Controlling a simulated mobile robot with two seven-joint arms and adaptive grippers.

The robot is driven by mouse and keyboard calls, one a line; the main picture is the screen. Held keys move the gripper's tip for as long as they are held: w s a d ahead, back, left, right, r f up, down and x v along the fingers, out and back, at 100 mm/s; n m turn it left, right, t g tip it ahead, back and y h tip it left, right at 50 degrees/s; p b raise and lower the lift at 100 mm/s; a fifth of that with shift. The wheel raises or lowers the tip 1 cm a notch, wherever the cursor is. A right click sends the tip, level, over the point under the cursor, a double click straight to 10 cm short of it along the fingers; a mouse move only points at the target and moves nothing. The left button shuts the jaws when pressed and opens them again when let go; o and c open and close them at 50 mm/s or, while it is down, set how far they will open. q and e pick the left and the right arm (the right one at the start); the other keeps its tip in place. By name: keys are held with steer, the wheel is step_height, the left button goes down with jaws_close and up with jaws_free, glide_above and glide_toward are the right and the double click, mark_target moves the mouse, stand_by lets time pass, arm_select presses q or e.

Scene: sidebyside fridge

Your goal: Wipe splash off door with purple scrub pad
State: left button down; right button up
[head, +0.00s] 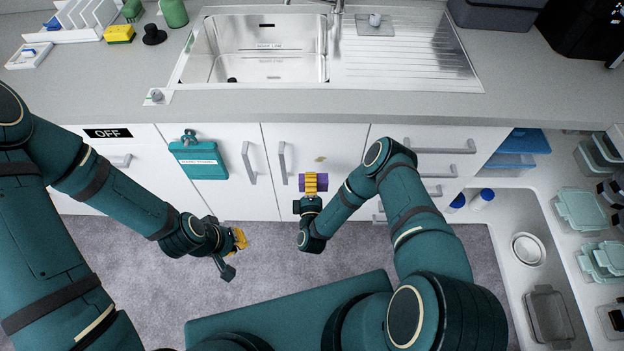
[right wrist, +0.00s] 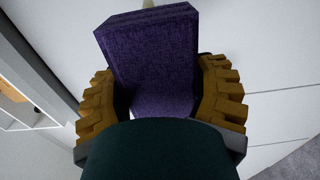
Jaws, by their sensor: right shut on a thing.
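The purple scrub pad (head: 324,184) is held in front of a white cabinet door (head: 345,140) below the sink. My right gripper (head: 315,183) is shut on it. In the right wrist view the pad (right wrist: 150,45) sits between the two yellow ribbed fingers of the gripper (right wrist: 160,85), with white panel behind. A small tan splash mark (head: 320,159) shows on the door just above the pad. I cannot tell whether the pad touches the door. My left gripper (head: 235,245) hangs low over the floor at the left, apart from the pad; its finger opening is unclear.
A sink (head: 268,25) is set in the grey counter (head: 400,108). Bar handles (head: 282,158) stick out from the doors and drawers. Open shelves with containers (head: 580,208) stand at the right.

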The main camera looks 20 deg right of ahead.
mark_target(313, 159)
steer(key=shift+s+d+f+h, duration=0.1)
steer(key=shift+s+d+h, duration=0.05)
steer(key=shift+h, duration=0.15)
steer(key=shift+d, duration=0.1)
steer(key=shift+b+x, duration=1.65)
steer(key=shift+x, duration=1.1)
steer(key=shift+b+x, duration=0.3)
steer(key=shift+x, duration=0.8)
